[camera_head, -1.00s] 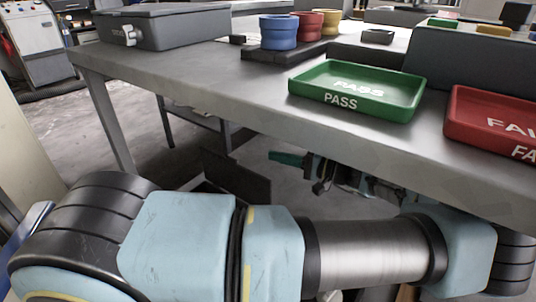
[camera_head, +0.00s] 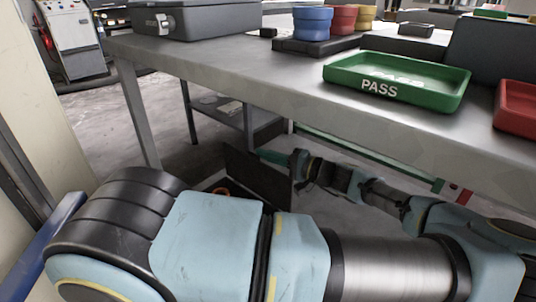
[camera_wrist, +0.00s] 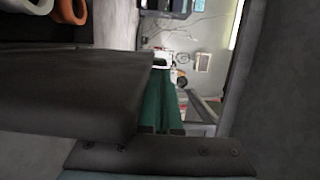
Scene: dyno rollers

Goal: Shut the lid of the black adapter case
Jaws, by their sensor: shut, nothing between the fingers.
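The black adapter case shows under the table, with its dark lid (camera_head: 255,182) standing raised. My gripper (camera_head: 261,153) has green fingers, closed together and empty, close by the lid's upper edge. The fingers also show in the wrist view (camera_wrist: 160,72). I cannot tell whether they touch the lid. Most of the case body is hidden.
The grey workbench (camera_head: 290,85) stands above my arm, its legs close by. On it are a green PASS tray (camera_head: 350,85), a red tray (camera_head: 515,122), coloured cups (camera_head: 312,20) and a closed grey case (camera_head: 205,22). A lower shelf (camera_head: 235,115) is behind the lid.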

